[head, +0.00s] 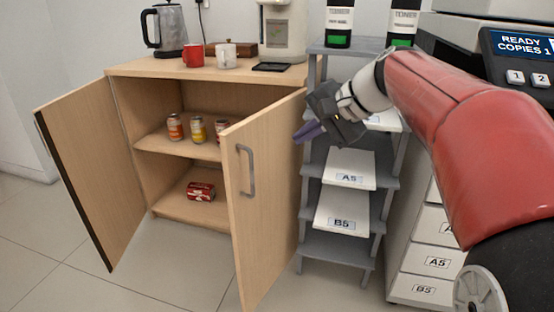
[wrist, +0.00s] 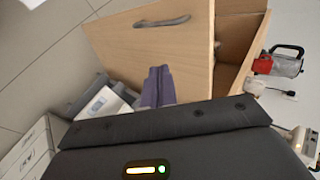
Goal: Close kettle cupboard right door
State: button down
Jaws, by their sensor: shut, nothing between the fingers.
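The kettle cupboard (head: 120,72) stands at the left with both doors swung open. Its right door (head: 264,190) sticks out toward me, with a grey bar handle (head: 247,171) on its outer face. The left door (head: 85,165) is also wide open. My gripper (head: 304,134) is shut and empty, just right of the right door near its upper part. In the wrist view the closed purple fingers (wrist: 158,88) show in front of the right door (wrist: 160,50), with its handle (wrist: 162,21) above. I cannot tell whether the fingertips touch the door.
A kettle (head: 169,30), a red mug (head: 193,56), a white mug (head: 226,54) and a coffee machine (head: 283,28) stand on the cupboard top. A grey paper rack (head: 340,247) stands close at the right. Floor in front is clear.

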aim_at(258, 148)
jog(key=shift+w+a+r+b+x, duration=0.25)
jog(key=shift+r+x, duration=0.1)
jog(key=shift+x, duration=1.8)
jog(key=shift+w+a+r+b+x, duration=0.15)
jog(key=shift+a+r+x, duration=0.15)
jog(key=shift+x, duration=1.85)
jog(key=shift+w+a+r+b+x, duration=0.15)
jog(key=shift+w+r+b+x, duration=0.2)
jog(key=shift+x, duration=1.85)
jog(key=shift+s+r, duration=0.1)
